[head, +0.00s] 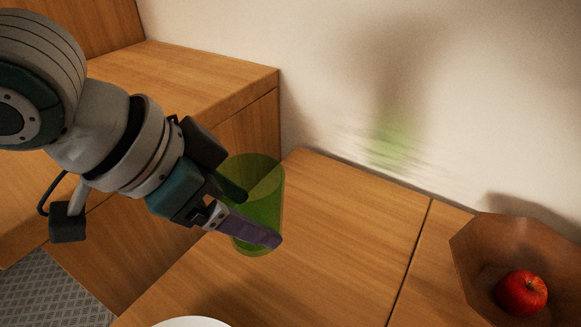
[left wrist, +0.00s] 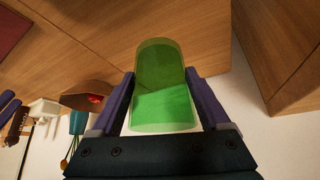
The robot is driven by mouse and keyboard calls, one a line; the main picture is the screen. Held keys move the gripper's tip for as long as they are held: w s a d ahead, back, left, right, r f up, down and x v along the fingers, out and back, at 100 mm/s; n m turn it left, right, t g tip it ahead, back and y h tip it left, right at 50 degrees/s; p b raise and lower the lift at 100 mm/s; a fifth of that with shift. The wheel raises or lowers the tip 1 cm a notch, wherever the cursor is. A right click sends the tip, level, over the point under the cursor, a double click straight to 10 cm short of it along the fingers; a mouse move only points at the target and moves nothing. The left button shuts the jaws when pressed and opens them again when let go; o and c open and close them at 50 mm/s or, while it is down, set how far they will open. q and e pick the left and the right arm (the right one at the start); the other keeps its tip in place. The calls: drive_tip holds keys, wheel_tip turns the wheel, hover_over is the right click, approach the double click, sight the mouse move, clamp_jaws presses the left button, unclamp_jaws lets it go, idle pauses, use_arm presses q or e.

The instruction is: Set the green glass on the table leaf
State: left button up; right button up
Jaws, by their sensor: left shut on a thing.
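The green glass (head: 268,182) is see-through and looks upright in the head view. My left gripper (head: 257,216) is shut on it, with one finger on each side. The left wrist view shows the glass (left wrist: 160,100) between both purple fingers (left wrist: 163,103). The table leaf (head: 345,215) is the wooden part left of the seam, and the glass is over its left part. The glass's green-tinted shadow falls on the wall; I cannot tell the exact gap under its base. My right gripper is not seen in the head view.
A brown bowl (head: 475,255) with a red apple (head: 521,293) stands right of the seam. Part of a white plate (head: 190,322) shows at the front edge. A wooden cabinet (head: 200,75) stands behind left, against the wall. The leaf's middle is clear.

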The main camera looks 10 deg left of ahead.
use_arm(q)
wheel_tip(320, 180, down, 9)
drive_tip(key=shift+f+b, duration=0.1)
drive_tip(key=shift+b, duration=1.05)
drive_tip(key=shift+f, duration=0.2)
drive_tip(key=o, duration=1.4)
drive_tip(key=shift+o, duration=0.2)
drive_tip(key=shift+r, duration=0.1)
